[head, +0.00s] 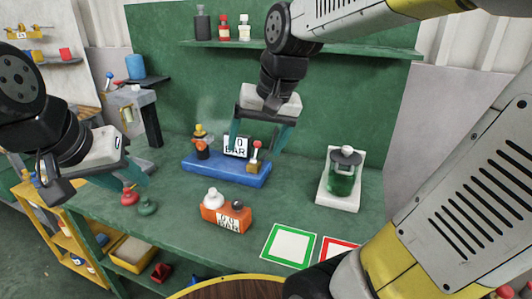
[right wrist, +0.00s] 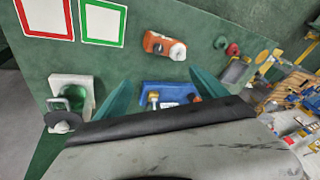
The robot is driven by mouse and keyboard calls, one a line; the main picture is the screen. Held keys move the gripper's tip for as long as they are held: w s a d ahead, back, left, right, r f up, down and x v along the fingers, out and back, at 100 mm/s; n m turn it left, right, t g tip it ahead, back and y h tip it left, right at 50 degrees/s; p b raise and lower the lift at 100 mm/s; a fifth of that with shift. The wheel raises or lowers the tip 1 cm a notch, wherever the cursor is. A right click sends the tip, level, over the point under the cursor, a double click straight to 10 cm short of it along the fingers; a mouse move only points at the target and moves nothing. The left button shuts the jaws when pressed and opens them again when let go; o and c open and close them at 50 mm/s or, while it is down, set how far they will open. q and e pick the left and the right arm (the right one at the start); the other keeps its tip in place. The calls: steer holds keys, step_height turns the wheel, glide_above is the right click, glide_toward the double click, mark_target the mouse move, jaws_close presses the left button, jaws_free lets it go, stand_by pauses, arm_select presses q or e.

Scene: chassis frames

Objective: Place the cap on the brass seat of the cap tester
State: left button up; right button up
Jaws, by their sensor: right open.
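The blue tester (head: 226,172) stands on the green bench with a "0 BAR" display, a black-and-orange fitting with a yellow top (head: 201,141), and a brass-coloured block (head: 254,167) with a red-knobbed lever. It also shows in the right wrist view (right wrist: 170,92). I cannot tell for certain which part is the seat or which object is the cap. A red piece (head: 129,196) and a green piece (head: 148,205) lie at the left. My right gripper (head: 260,143) is open and empty above the tester. My left gripper (head: 124,180) hangs near the red piece; its opening is unclear.
An orange box (head: 212,214) with a white knob and display stands in front of the tester. A green jar (head: 343,178) on a white stand is at right. Green-framed (head: 289,245) and red-framed (head: 337,252) squares lie at the front. A shelf (head: 330,47) runs behind.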

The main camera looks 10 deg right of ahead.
steer(key=s+d+n+t, duration=0.1)
steer(key=s+d+t, duration=0.1)
steer(key=s, duration=0.5)
steer(key=shift+s+d+f+n, duration=0.15)
steer(key=shift+d+n, duration=0.25)
steer(key=shift+d, duration=0.15)
